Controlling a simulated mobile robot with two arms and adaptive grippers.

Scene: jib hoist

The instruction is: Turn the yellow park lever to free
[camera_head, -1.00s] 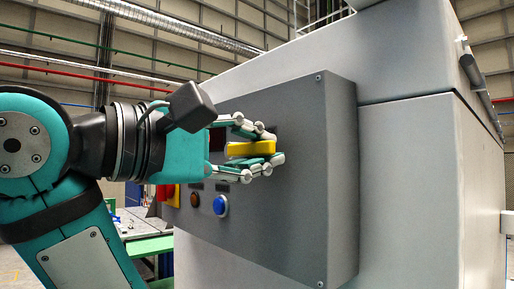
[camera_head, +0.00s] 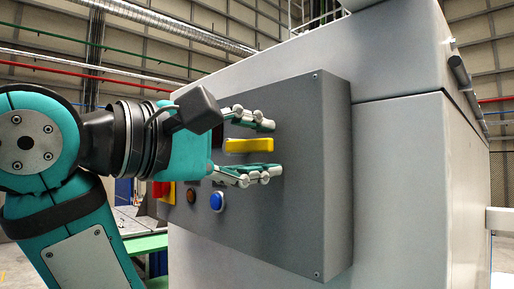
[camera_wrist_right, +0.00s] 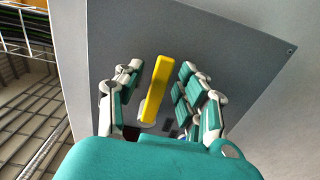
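The yellow park lever (camera_head: 249,146) lies about horizontal on the face of a grey control panel (camera_head: 300,200). It also shows in the right wrist view (camera_wrist_right: 157,85) as a long yellow bar, slightly slanted. My right gripper (camera_head: 274,147) is open at the panel, one finger above the lever and one below. Gaps show between the lever and both fingers. In the right wrist view my right gripper (camera_wrist_right: 160,67) has its fingers on either side of the lever. The lever's mount is mostly hidden, and I cannot read any free marking. My left gripper is out of view.
Below the lever on the panel are a blue button (camera_head: 217,201), a dark amber button (camera_head: 191,195) and a red switch on a yellow plate (camera_head: 163,191). The panel is fixed to a large grey housing (camera_head: 410,180). The panel's right part is clear.

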